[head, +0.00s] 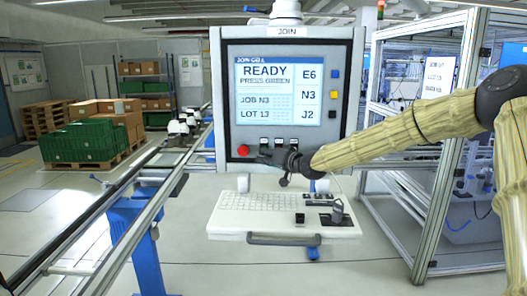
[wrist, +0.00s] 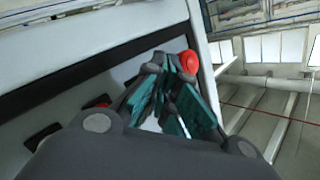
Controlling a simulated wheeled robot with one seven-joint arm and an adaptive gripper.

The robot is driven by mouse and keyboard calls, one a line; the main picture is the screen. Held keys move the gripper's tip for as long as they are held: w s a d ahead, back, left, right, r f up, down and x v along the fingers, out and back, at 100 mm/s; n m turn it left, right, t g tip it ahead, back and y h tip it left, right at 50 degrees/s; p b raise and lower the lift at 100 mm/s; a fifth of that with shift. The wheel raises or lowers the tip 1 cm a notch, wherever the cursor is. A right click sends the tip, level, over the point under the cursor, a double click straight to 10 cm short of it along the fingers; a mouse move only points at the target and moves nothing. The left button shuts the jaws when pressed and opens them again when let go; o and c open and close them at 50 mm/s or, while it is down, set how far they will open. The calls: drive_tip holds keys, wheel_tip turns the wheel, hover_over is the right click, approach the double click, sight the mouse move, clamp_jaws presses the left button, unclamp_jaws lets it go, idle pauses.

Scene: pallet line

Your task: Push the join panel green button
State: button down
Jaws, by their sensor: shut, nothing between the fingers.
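The join panel (head: 355,60) stands upright, its screen (head: 278,91) reading READY, PRESS GREEN. A red mushroom button (head: 243,151) is at the panel's lower left; it also shows in the wrist view (wrist: 189,62), just beyond the fingertips. My gripper (head: 263,157) is at the panel's lower button row, just right of the red button. In the wrist view my gripper (wrist: 168,70) is shut, with its teal-padded fingers together and empty. I see no green button in either view; the gripper covers part of the row. I cannot tell whether the fingertips touch the panel.
Blue (head: 334,74), yellow (head: 334,95) and black (head: 332,114) buttons line the screen's right side. A white keyboard shelf (head: 225,222) with a front handle (head: 300,239) juts out below my gripper. A rail conveyor (head: 150,180) runs at left, a framed cell (head: 440,150) at right.

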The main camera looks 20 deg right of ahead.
drive_tip(key=shift+w+d+p, duration=0.3)
drive_tip(key=shift+w+p, duration=0.1)
drive_tip(key=shift+w, duration=0.4)
idle(1.5)
drive_tip(key=shift+s+a, duration=0.1)
drive_tip(key=shift+s, duration=0.05)
drive_tip(key=shift+s+a+b, duration=0.2)
drive_tip(key=shift+s+b, duration=0.15)
drive_tip(key=shift+s, duration=0.3)
drive_tip(key=s, duration=0.1)
drive_tip(key=s+a+b, duration=0.1)
drive_tip(key=s, duration=0.2)
drive_tip(key=shift+s+a+b, duration=0.3)
drive_tip(key=shift+s+a, duration=0.05)
drive_tip(key=shift+a, duration=0.05)
idle(0.4)
idle(0.4)
